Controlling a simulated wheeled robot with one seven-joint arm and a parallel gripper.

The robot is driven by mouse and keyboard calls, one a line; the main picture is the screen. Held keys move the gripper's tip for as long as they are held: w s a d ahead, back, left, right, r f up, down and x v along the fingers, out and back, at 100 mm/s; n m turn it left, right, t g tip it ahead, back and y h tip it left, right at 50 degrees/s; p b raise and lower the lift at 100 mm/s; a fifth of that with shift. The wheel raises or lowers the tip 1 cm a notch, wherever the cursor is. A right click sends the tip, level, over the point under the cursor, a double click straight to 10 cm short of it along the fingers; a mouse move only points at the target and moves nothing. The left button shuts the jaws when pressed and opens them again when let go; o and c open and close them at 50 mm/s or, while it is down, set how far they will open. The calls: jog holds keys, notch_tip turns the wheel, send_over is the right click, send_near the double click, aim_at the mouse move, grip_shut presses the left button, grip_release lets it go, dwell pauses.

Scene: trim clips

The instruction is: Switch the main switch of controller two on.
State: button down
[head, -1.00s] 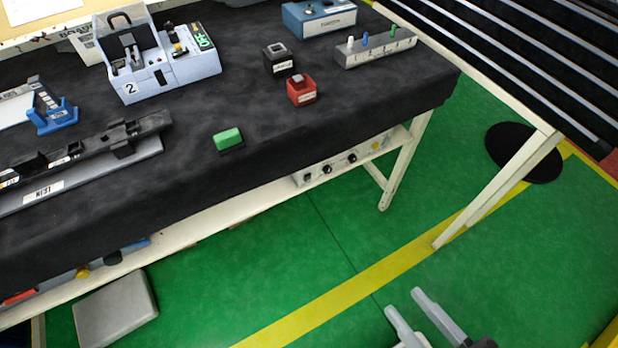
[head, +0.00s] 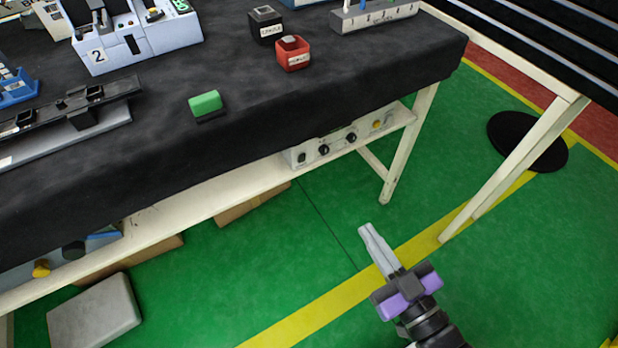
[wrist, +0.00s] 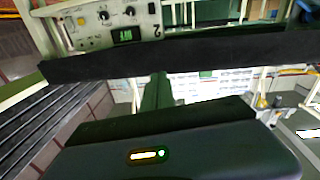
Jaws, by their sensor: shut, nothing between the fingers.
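A pale control box (head: 343,144) with dark knobs and a yellow knob sits on the shelf under the table. In the wrist view a pale panel (wrist: 92,28) carries a "2", dark knobs, a yellow part and a small dark display; it appears to be the same box. I cannot tell which part is its main switch or how it is set. My gripper (head: 365,229) is shut and empty, over the green floor in front of the shelf. Its fingertips point up toward the box and appear apart from it.
The black-covered table (head: 260,110) overhangs the shelf (head: 230,190). A white table leg (head: 408,150) stands just right of the box. On top are a fixture marked 2 (head: 135,40), a green block (head: 205,103) and a red box (head: 292,54). The floor around my gripper is clear.

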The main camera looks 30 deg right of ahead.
aim_at(303, 157)
jog(key=w+d+f+t+y+b, duration=0.1)
jog(key=w+d+f+b, duration=0.2)
jog(key=w+f, duration=1)
jog(key=w+b, duration=0.1)
jog(key=b, duration=0.2)
jog(key=shift+f+m+t+b, duration=0.3)
jog(key=shift+f, duration=0.1)
jog(key=w, duration=0.4)
jog(key=w+r, duration=0.1)
jog(key=w, duration=0.4)
jog(key=w+r+b, duration=0.1)
jog(key=w, duration=0.3)
jog(key=shift+w+r, duration=0.1)
jog(key=shift+w, duration=0.3)
jog(key=shift+r, duration=0.1)
